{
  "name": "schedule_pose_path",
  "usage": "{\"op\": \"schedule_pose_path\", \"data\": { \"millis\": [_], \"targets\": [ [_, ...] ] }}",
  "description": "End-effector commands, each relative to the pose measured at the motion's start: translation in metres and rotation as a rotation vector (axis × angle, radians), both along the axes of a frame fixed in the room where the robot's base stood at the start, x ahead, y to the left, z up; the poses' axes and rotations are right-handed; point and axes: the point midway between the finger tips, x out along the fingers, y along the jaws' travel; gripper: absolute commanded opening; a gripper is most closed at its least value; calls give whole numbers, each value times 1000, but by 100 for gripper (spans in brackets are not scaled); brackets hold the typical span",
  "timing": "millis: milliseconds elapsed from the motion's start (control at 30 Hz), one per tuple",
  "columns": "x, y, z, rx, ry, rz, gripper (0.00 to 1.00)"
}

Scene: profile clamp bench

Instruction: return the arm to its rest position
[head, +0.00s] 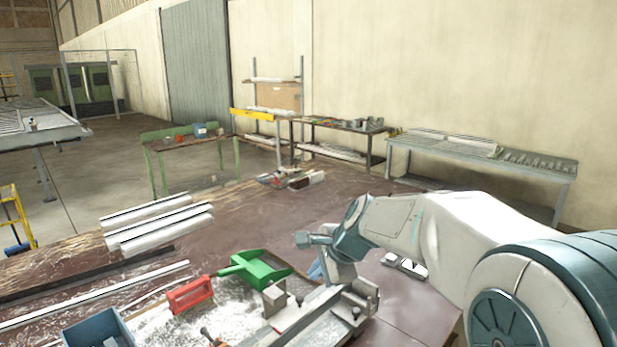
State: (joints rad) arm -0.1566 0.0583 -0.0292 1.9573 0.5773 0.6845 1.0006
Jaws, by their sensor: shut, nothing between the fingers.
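My arm (430,225) reaches in from the lower right of the head view, over the brown bench top. My gripper (338,273) hangs at its end, just behind the profile clamp (360,295) on the bench. The gripper is shut and holds nothing. Its fingertips are small and partly lost against the clamp, so I cannot tell whether they touch it. A metal bar (305,312) runs along the clamp's bed.
White profiles (160,225) lie farther left. A small white-and-dark item (404,265) lies beneath my arm. The bench's back middle is mostly clear.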

Motion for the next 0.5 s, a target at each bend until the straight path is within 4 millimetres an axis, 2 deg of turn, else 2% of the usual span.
{"op": "schedule_pose_path", "data": {
  "millis": [33,267,500],
  "targets": [
    [-18,-11,-1,-56,-28,64,0],
    [-97,-53,-12,-333,-119,394,0],
    [-178,-96,-37,-612,-166,744,0]
  ]
}}
